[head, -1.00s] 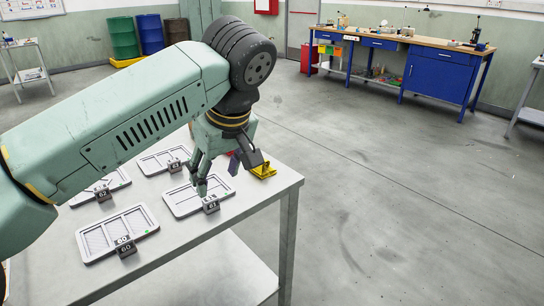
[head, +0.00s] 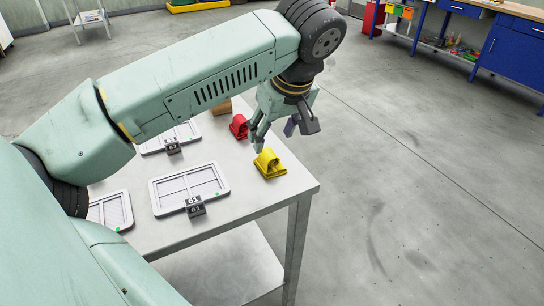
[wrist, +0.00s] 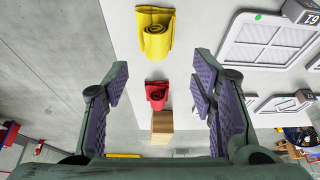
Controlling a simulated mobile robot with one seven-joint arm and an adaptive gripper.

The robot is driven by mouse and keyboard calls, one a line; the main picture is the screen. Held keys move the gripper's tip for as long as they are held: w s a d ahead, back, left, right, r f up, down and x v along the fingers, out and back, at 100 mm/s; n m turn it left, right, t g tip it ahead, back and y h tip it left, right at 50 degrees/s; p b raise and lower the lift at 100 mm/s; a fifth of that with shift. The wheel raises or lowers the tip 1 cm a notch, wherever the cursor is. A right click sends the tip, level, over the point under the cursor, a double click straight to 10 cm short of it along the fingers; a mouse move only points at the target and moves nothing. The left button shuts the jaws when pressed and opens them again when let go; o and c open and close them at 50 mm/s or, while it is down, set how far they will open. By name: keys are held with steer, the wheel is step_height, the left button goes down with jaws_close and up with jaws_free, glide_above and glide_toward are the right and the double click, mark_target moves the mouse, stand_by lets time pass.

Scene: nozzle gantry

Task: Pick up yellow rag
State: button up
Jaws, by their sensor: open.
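The yellow rag (head: 269,164) is a rolled cloth lying on the metal table near its right corner. It also shows in the wrist view (wrist: 155,32), at top centre, beyond my fingertips. My gripper (head: 284,138) is open and empty, above the table just behind and above the yellow rag in the head view. In the wrist view my gripper's two purple-padded fingers (wrist: 160,82) stand wide apart, with the yellow rag ahead of the gap and not between the pads. A rolled red rag (head: 239,127) lies behind and left of the yellow one.
Grey framed trays with number tags, such as tray 61 (head: 222,185), lie on the table (head: 250,205) left of the yellow rag. A brown block (wrist: 162,124) stands beyond the red rag. The floor right of the table is clear.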

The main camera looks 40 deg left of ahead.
mark_target(270, 152)
steer(key=shift+w+p+x, duration=0.1)
steer(key=shift+p+x, duration=0.45)
steer(key=shift+x, duration=1.15)
steer(key=shift+w+p+x, duration=0.15)
steer(key=shift+p+x, duration=0.35)
steer(key=shift+x, duration=1.2)
steer(key=shift+d, duration=0.15)
steer(key=shift+c, duration=0.6)
jaws_close()
